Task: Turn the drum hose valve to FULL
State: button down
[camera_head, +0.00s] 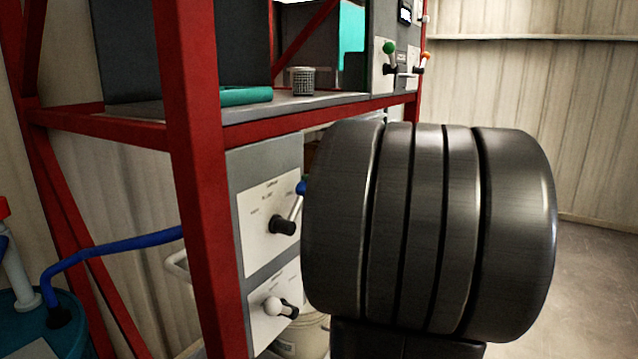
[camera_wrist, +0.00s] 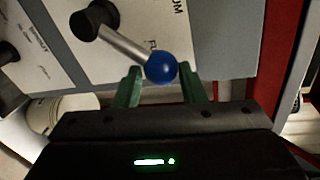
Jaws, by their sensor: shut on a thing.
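The valve lever with a blue ball knob (camera_head: 301,187) is on a white label plate (camera_head: 265,215) on the grey panel, left of my large dark arm link in the head view. Its black hub (camera_head: 283,225) is lower left of the knob. In the wrist view the blue knob (camera_wrist: 161,68) sits between the green fingertips of my gripper (camera_wrist: 158,76), which is shut on it. The metal shaft runs from the knob up left to the black hub (camera_wrist: 95,20). The plate's lettering is partly hidden and too small to read fully.
A second lever with a white knob (camera_head: 272,306) is on a lower plate. A red frame post (camera_head: 200,180) stands left of the panel. A teal drum (camera_head: 45,325) with a blue hose (camera_head: 110,245) is at the far left. Open floor (camera_head: 595,270) lies right.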

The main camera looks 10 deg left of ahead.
jog(key=shift+s+f, duration=0.1)
jog(key=shift+f, duration=0.25)
jog(key=c, duration=1.2)
grip_release()
jog(key=o, duration=0.3)
jog(key=shift+s+r, duration=0.15)
jog(key=shift+d+r, duration=0.1)
jog(key=b+v, duration=0.2)
jog(key=v, duration=1.1)
jog(key=shift+d+b, duration=0.25)
jog(key=shift+b, duration=0.1)
jog(key=p+x, duration=0.3)
jog(key=x, duration=1)
jog(key=shift+a, duration=0.4)
